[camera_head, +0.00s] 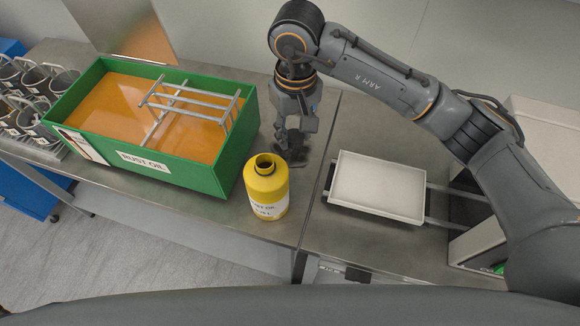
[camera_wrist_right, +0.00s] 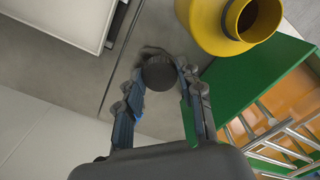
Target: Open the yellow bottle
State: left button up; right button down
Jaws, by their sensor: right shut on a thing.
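The yellow bottle (camera_head: 266,192) stands upright on the metal table, and its neck is open with no cap on it. The open neck also shows at the top right of the right wrist view, on the yellow bottle (camera_wrist_right: 212,25). My right gripper (camera_head: 291,143) is just behind the bottle in the head view, apart from it. In the right wrist view its fingers are shut on a dark round cap (camera_wrist_right: 160,73). The cap is hard to make out in the head view. My left gripper is not in view.
A green rust oil tub (camera_head: 207,178) with orange liquid and a metal rack (camera_head: 190,100) stands left of the bottle. A white tray (camera_head: 377,187) lies to the right. Several metal cups (camera_head: 35,80) stand at far left. The table's front edge is close to the bottle.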

aim_at(294, 176)
notch_tip(294, 176, down, 13)
jog(key=p, duration=0.2)
jog(key=shift+f+p, duration=0.1)
jog(key=shift+p, duration=0.25)
jog(key=shift+f, duration=0.35)
jog(key=shift+f, duration=0.1)
jog(key=c, duration=0.8)
grip_release()
jog(key=shift+c, duration=0.2)
